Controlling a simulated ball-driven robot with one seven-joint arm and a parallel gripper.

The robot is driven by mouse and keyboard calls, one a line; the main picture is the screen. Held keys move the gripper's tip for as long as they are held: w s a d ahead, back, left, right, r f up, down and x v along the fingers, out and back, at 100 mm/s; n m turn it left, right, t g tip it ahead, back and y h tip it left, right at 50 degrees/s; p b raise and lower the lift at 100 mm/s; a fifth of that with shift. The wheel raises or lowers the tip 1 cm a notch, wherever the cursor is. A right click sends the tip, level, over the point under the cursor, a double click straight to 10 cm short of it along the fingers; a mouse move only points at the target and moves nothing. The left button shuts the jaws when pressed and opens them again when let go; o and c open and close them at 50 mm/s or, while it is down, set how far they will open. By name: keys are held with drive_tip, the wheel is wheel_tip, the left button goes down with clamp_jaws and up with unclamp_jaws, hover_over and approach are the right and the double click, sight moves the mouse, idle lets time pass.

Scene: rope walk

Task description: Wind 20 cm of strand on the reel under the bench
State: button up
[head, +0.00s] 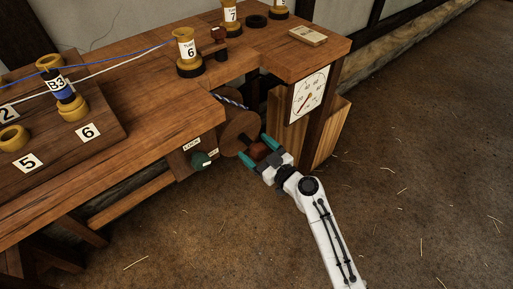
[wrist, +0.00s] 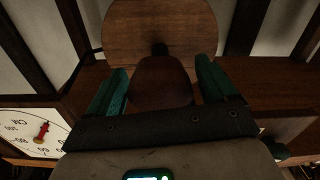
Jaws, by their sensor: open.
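The reel (head: 233,128), with a brown wooden disc and blue-white strand (head: 230,101) beside it, sits under the bench top. Its disc (wrist: 150,22) fills the top of the wrist view. A reddish-brown crank handle (head: 259,151) stands out from the disc on a dark pin. My gripper (head: 257,150) is open, its teal fingers on either side of the handle (wrist: 160,82). In the wrist view my gripper (wrist: 162,78) shows the handle between the fingers, apart from the right one; contact at the left is unclear. The CM dial (head: 309,94) has a red pointer; it also shows in the wrist view (wrist: 33,132).
A green knob (head: 200,160) with a label plate lies left of the reel. The bench (head: 130,110) carries several numbered yellow posts, including tube 6 (head: 188,55), with blue and white strands. The post under the dial is close right of my gripper.

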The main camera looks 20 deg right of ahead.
drive_tip(key=shift+w, duration=0.15)
drive_tip(key=c, duration=1)
drive_tip(key=shift+m, duration=0.4)
